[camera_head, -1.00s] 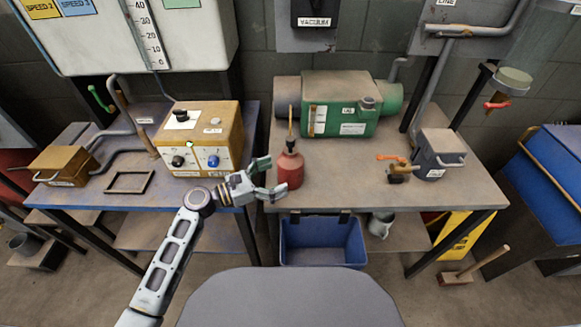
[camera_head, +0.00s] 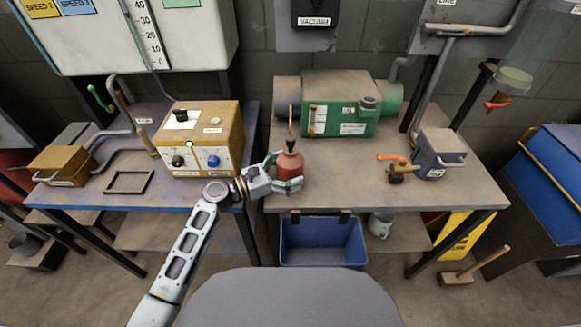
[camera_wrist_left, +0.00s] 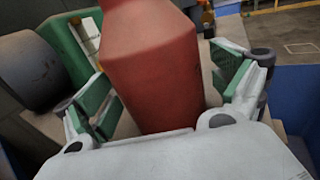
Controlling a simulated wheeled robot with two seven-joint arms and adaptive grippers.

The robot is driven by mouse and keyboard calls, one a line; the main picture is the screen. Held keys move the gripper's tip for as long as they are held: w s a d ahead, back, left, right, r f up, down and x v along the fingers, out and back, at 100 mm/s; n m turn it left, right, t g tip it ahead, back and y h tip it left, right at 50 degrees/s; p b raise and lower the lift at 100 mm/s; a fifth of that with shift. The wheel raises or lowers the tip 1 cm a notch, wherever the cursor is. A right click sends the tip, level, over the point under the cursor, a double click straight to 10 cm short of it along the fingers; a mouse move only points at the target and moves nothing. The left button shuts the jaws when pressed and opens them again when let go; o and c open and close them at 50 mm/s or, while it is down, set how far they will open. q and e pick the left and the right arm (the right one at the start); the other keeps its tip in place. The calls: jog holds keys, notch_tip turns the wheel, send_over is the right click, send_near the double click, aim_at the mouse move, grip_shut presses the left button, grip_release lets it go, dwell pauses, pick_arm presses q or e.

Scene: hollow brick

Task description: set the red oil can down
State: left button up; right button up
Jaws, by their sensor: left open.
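The red oil can (camera_head: 289,165) stands upright on the right-hand bench near its front left corner, its thin spout pointing up. My left gripper (camera_head: 287,178) is open around the can, one finger on each side of its body. In the left wrist view the can (camera_wrist_left: 155,70) fills the space between the green-padded fingers (camera_wrist_left: 160,105), and gaps show beside it. The can's base is partly hidden by the gripper. My right gripper is not in view.
A green pump (camera_head: 340,105) stands behind the can. An orange-brown control box (camera_head: 200,140) is on the left bench, close to my arm. A blue bin (camera_head: 322,240) sits below the bench edge. The bench top (camera_head: 340,180) right of the can is clear.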

aim_at(291, 144)
pick_arm(q)
jog(key=shift+d, duration=0.15)
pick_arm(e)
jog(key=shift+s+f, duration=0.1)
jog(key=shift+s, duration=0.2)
pick_arm(q)
jog(key=shift+w, duration=0.1)
jog(key=c, duration=1.5)
jog(key=shift+r, duration=0.2)
